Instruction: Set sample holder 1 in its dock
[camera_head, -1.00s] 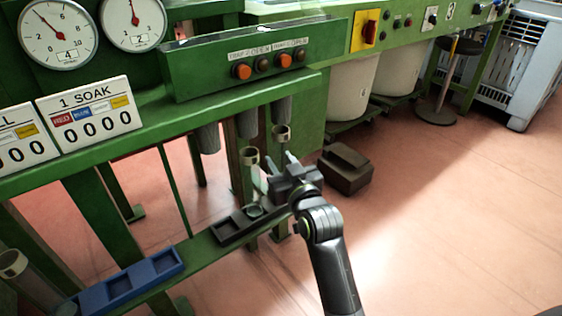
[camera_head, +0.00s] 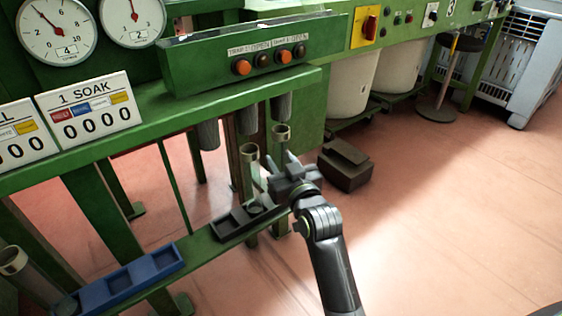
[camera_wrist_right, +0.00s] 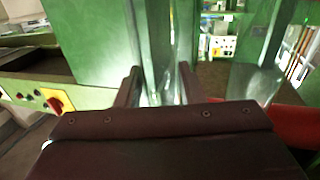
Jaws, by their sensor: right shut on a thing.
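Two clear tube-like holders with beige rims show in the head view: a left one (camera_head: 249,151) above the dark tray (camera_head: 228,226), and a right one (camera_head: 281,131) by my right gripper (camera_head: 279,161). My right gripper is shut on a clear tube (camera_wrist_right: 157,60), which stands between its fingers (camera_wrist_right: 157,88) in the wrist view. It appears to be the right holder; its lower part is hidden. No readable number shows on either holder. A third beige-rimmed holder (camera_head: 12,261) stands at the far left. My left gripper is not in view.
A blue tray (camera_head: 130,280) lies on the green rail left of the dark tray. Grey cylinders (camera_head: 247,122) hang under the green bench, close above the holders. A dark step-shaped block (camera_head: 346,165) is on the floor to the right. Open floor lies beyond.

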